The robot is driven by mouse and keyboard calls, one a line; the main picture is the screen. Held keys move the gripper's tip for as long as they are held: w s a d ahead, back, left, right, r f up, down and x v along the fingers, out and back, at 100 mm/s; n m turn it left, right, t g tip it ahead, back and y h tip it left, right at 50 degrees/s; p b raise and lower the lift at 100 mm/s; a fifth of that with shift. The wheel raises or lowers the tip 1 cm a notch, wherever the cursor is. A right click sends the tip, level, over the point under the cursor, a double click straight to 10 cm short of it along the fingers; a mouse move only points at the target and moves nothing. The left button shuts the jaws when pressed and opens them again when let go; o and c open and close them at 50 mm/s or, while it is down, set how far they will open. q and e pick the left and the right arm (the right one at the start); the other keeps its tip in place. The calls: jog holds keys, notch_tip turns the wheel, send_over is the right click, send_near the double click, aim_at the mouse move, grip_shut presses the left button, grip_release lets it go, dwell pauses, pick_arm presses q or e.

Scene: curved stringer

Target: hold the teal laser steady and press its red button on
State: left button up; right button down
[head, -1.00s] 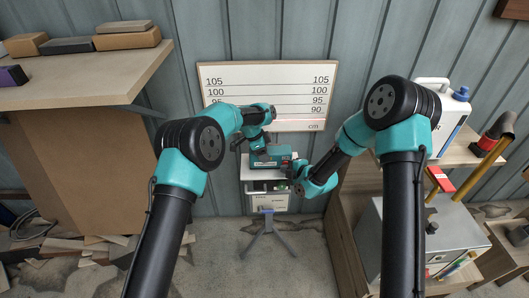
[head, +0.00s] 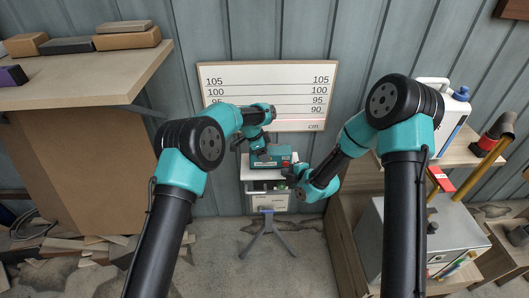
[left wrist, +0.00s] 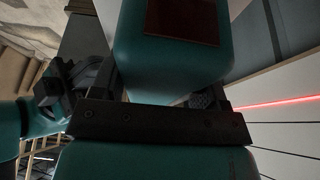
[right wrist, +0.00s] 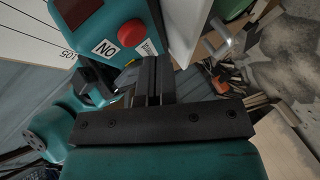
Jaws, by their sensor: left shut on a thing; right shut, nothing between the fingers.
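The teal laser (head: 284,155) sits on a small stand in front of the white board. In the left wrist view its teal body (left wrist: 172,65) is between the fingers of my left gripper (left wrist: 155,98), which is shut on it. In the right wrist view the laser's red button (right wrist: 132,32) and an "ON" label (right wrist: 105,48) show. My right gripper (right wrist: 154,80) is shut and empty, just below the button in that view and apart from it. In the head view my right gripper (head: 296,172) is at the laser's right side.
A red line crosses the marked board (head: 268,80) near its bottom; it also shows in the left wrist view (left wrist: 280,103). The stand's tripod (head: 267,232) is below. A workbench (head: 80,83) is on the left; shelves with a white jug (head: 450,115) are on the right.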

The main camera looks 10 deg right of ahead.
jog(key=s, duration=0.5)
jog(key=shift+a, duration=0.25)
pick_arm(q)
jog(key=o, duration=1.5)
jog(key=shift+r, duration=0.1)
jog(key=shift+v, duration=2.45)
jog(key=shift+a, duration=0.1)
